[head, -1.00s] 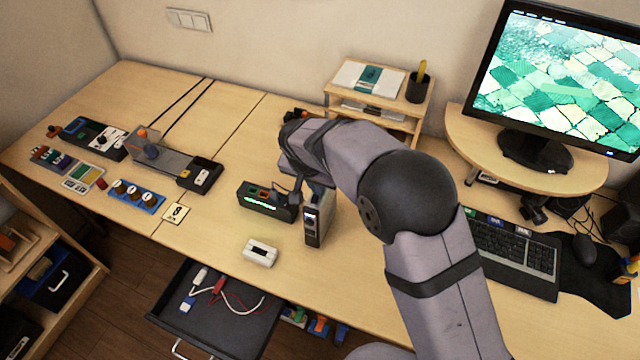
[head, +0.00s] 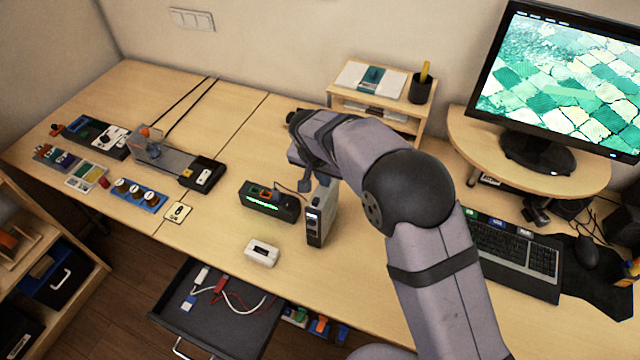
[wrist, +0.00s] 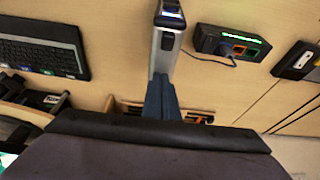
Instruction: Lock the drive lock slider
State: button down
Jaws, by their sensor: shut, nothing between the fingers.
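The drive appears to be the upright grey box (head: 318,218) with a black front panel and small lights, standing on the desk near the middle. It also shows in the wrist view (wrist: 163,55), its lit end at the top edge. My gripper (head: 306,187) is just above the rear top of this box in the head view. In the wrist view the blue fingers (wrist: 161,88) are together, at the near end of the box. Whether they touch it I cannot tell. Nothing shows between the fingers.
A black box with green lights (head: 268,200) and a plugged cable stands left of the drive. A small white device (head: 262,252) lies in front. An open drawer (head: 215,320) with cables is below the desk edge. A keyboard (head: 512,257) is at right.

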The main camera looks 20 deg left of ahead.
jog(key=b+v, duration=0.3)
jog(key=v, duration=0.7)
jog(key=s+d+f+g, duration=0.1)
jog(key=d+f, duration=0.1)
jog(key=d, duration=0.9)
jog(key=s+d+f+g, duration=0.1)
jog(key=d+f, duration=0.1)
jog(key=d, duration=1)
jog(key=s+d+f+g, duration=0.1)
jog(key=s+d+f, duration=0.1)
jog(key=s+d, duration=0.5)
jog(key=s+d+f, duration=0.3)
jog(key=s+d, duration=0.4)
jog(key=s, duration=0.2)
jog(key=shift+f+g, duration=0.3)
jog(key=shift+g, duration=0.1)
